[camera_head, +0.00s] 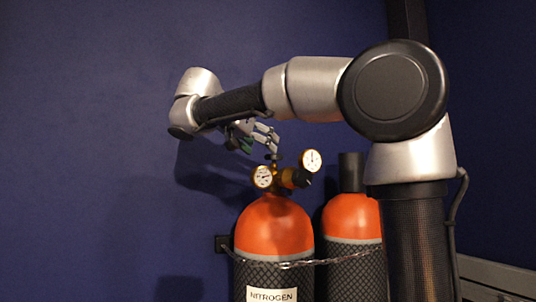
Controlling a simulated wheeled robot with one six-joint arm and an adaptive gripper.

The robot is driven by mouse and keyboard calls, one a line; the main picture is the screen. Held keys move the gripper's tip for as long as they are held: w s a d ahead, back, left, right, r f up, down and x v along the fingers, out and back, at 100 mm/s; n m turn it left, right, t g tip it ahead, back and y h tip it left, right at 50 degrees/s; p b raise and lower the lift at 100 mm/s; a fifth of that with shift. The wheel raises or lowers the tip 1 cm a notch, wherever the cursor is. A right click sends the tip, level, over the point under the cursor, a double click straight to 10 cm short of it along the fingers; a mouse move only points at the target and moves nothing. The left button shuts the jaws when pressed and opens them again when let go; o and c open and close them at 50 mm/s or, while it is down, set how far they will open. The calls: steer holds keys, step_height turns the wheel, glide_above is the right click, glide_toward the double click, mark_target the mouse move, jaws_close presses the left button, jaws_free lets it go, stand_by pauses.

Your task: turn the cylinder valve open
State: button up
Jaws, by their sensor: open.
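The front gas cylinder (274,226) stands upright, with an orange shoulder, a dark mesh-covered body and a label reading NITROGEN (272,295). On its top sit a brass regulator (287,177) and two round white-faced gauges, one on the left (263,177) and one on the right (311,161). My gripper (272,150) hangs from the arm's end just above the regulator, its fingers pointing down and right. It is open, with nothing seen between the fingers. A dark piece at the top of the regulator is near the fingertips; I cannot tell whether they touch. The valve handle is not clearly visible.
A second orange-topped cylinder (352,217) with a dark cap (351,172) stands behind on the right, partly hidden by my arm. A chain (300,263) runs across both cylinders from a wall bracket (222,243). The blue wall (90,130) is bare on the left.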

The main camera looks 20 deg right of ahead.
mark_target(274, 159)
steer(key=x, duration=0.5)
steer(key=shift+w+d+f, duration=0.15)
steer(key=shift+d, duration=0.15)
steer(key=c, duration=1)
steer(key=shift+d+n, duration=0.1)
steer(key=shift+n, duration=0.3)
steer(key=n+t+y, duration=0.2)
steer(key=n+t, duration=0.1)
steer(key=s+n+t+y, duration=0.1)
steer(key=shift+d+y, duration=0.35)
steer(key=shift+y, duration=0.05)
steer(key=n+t+y, duration=0.1)
steer(key=n+y, duration=0.2)
steer(key=n+t+y, duration=0.1)
steer(key=n+y, duration=0.1)
steer(key=shift+d+t, duration=0.3)
steer(key=shift+d, duration=0.05)
steer(key=shift+n+y, duration=0.6)
steer(key=shift+y, duration=0.1)
